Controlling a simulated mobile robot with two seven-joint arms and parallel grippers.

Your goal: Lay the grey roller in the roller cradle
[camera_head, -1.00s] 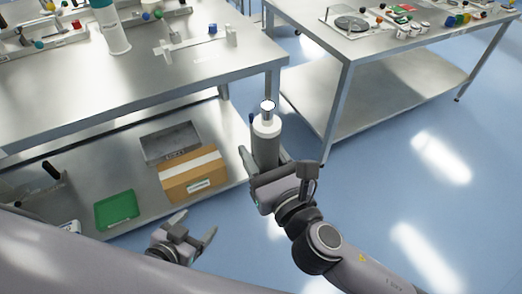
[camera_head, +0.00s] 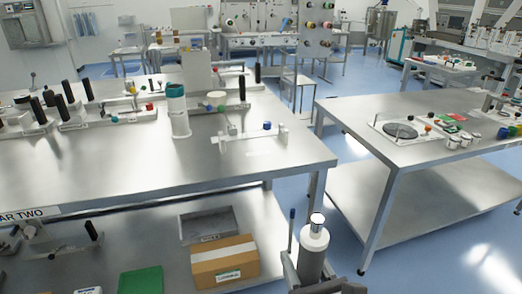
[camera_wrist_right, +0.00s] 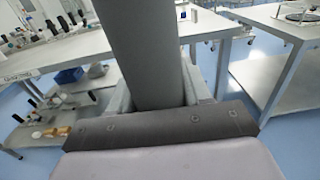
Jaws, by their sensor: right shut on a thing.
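The grey roller (camera_head: 312,257) has a white collar and a shiny metal end. It stands roughly upright in my right gripper (camera_head: 309,268), at the bottom of the head view. The right gripper is shut around it; in the right wrist view the dark roller body (camera_wrist_right: 146,55) rises between the fingers. The roller is in front of the left table's near right corner, apart from the table. A pale low stand with upright ends (camera_head: 250,141), which looks like the roller cradle, sits empty on that tabletop near the right end. My left gripper is out of view.
A white cylinder with a teal top (camera_head: 179,112) stands left of the stand. The left table (camera_head: 270,172) has a lower shelf with a cardboard box (camera_head: 224,263), grey tray (camera_head: 207,224) and green tray (camera_head: 140,280). A gap separates it from the right table (camera_head: 365,112).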

